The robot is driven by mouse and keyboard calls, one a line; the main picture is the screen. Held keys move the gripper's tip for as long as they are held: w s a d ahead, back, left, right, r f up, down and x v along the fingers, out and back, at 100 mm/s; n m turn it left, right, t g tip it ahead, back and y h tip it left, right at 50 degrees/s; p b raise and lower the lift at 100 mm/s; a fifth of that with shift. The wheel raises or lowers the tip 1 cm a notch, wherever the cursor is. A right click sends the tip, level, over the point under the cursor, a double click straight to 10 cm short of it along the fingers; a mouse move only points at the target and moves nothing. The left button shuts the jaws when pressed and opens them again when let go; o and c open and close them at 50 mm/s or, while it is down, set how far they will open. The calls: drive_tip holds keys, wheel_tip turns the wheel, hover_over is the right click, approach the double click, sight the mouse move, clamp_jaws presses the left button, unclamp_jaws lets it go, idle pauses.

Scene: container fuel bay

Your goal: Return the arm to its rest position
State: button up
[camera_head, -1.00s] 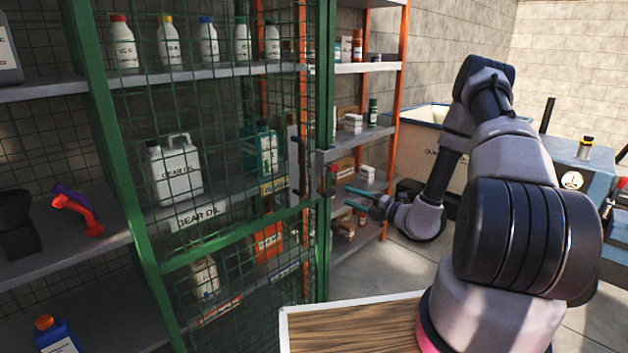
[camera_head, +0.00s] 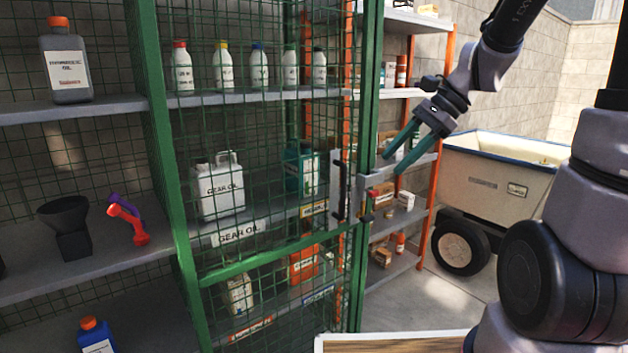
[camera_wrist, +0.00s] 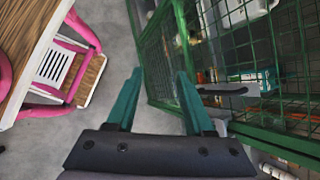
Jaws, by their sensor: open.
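My gripper (camera_head: 402,153) is open and empty, with two teal fingers pointing down and left. In the head view it hangs in front of the orange-framed shelf, just right of the cage door's black handle (camera_head: 341,190). The green mesh cage door (camera_wrist: 172,60) is close beside the right finger there. My forearm rises toward the top right of the head view.
The caged shelf holds a white gear oil jug (camera_head: 218,188) and several bottles. The orange-framed shelf (camera_head: 432,200) with small boxes stands behind my gripper. A cream wheeled bin (camera_head: 497,180) is at the right. A pink-framed chair (camera_wrist: 62,65) stands left in the wrist view. Grey floor lies between.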

drive_tip(key=s+d+r+n+t+h, duration=0.5)
drive_tip(key=s+d+r+n+t, duration=0.1)
drive_tip(key=s+d+r+n, duration=0.1)
wheel_tip(320, 180, up, 2)
drive_tip(key=shift+s+d+r+n+h, duration=0.2)
drive_tip(key=shift+s+n+h, duration=0.1)
drive_tip(key=shift+s+n, duration=0.7)
drive_tip(key=shift+w, duration=0.15)
